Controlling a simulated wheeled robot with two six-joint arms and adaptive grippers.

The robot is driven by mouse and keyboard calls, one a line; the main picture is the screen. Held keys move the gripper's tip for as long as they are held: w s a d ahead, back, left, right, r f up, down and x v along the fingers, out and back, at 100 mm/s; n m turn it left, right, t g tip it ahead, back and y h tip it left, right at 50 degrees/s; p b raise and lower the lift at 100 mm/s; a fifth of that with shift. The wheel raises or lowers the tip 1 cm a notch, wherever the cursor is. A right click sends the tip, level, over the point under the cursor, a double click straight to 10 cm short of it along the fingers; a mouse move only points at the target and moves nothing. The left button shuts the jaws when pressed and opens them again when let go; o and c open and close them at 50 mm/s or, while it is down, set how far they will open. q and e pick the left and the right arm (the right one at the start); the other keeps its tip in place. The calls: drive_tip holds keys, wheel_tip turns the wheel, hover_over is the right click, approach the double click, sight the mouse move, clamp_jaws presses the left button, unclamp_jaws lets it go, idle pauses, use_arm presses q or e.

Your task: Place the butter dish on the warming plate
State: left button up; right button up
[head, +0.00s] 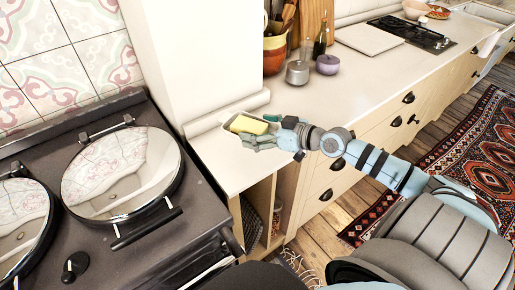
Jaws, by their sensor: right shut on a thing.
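The butter dish (229,123) is a small, pale grey dish with a yellow block of butter in it. It is at the near left end of the cream counter, close to the wall corner. My right gripper (268,134) comes from the right and is shut on the right side of the dish, hiding part of it. I cannot tell whether the dish touches the counter or is just above it. The dark range (200,217) on the left has round, shiny lids (122,172); which part is the warming plate is not clear. My left gripper is not in view.
A wall column (200,60) stands between the range and the far counter. A grey pot (297,73), a purple pot (327,64) and a utensil crock (275,50) stand farther along the counter. A bar handle (146,229) sticks out in front of the nearer lid.

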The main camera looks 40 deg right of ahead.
sight(258, 153)
wheel_tip(258, 153, down, 6)
drive_tip(key=shift+f+b, duration=0.2)
drive_tip(key=shift+b, duration=1)
drive_tip(key=shift+r, duration=0.1)
drive_tip(key=o, duration=1.3)
